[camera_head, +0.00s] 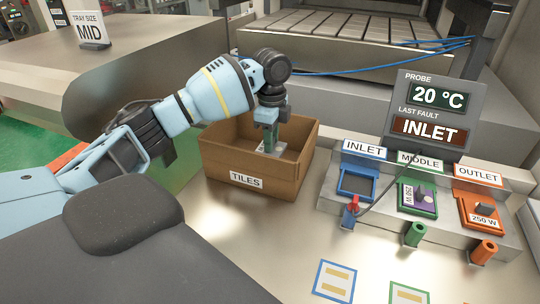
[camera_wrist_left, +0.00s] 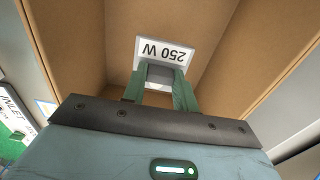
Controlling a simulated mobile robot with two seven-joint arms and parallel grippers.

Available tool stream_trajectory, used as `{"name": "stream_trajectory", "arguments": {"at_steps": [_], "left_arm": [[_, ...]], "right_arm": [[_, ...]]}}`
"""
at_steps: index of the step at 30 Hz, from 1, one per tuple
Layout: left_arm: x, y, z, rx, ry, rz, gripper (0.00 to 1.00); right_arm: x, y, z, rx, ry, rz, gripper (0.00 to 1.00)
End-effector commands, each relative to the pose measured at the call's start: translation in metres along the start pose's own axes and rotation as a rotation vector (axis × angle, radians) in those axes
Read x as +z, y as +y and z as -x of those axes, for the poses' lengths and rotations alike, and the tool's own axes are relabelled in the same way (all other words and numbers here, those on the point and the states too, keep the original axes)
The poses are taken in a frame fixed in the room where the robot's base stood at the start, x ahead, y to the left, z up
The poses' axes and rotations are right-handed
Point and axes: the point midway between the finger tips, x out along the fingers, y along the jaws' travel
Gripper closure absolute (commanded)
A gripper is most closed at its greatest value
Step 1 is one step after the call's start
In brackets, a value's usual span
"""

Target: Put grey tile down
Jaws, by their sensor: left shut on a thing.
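The grey tile (camera_wrist_left: 163,50) has a white plate marked "250 W" and a grey grip block. In the left wrist view the green fingers of my left gripper (camera_wrist_left: 160,90) are shut on the grip block. In the head view my left gripper (camera_head: 270,140) reaches down into the open cardboard box (camera_head: 246,180) labelled "TILES". The tile's pale plate (camera_head: 279,150) shows below the fingers, inside the box walls. I cannot tell whether it touches the box floor. My right gripper is not in view.
To the right, the inlet slot (camera_head: 356,184) is empty, the middle slot (camera_head: 418,197) holds a purple tile, and the outlet slot (camera_head: 481,210) holds a grey-gripped 250 W tile. A probe display (camera_head: 435,110) reads 20 °C and INLET. Colored plugs and a cable lie near the slots.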

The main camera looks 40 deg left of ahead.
Motion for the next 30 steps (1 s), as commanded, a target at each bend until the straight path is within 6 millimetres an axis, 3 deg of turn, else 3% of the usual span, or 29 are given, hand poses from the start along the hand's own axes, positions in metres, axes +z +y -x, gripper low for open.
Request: {"name": "stream_trajectory", "arguments": {"at_steps": [8, 18, 30], "left_arm": [[0.000, 0.000, -0.009, -0.001, -0.001, 0.000, 0.96], [0.001, 0.000, -0.053, -0.002, 0.000, 0.001, 0.96], [0.000, 0.000, -0.057, -0.002, 0.000, 0.000, 0.96]], "right_arm": [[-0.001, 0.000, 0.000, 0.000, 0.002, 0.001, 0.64], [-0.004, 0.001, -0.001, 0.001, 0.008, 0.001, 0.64], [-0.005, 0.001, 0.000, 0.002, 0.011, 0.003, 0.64]]}}
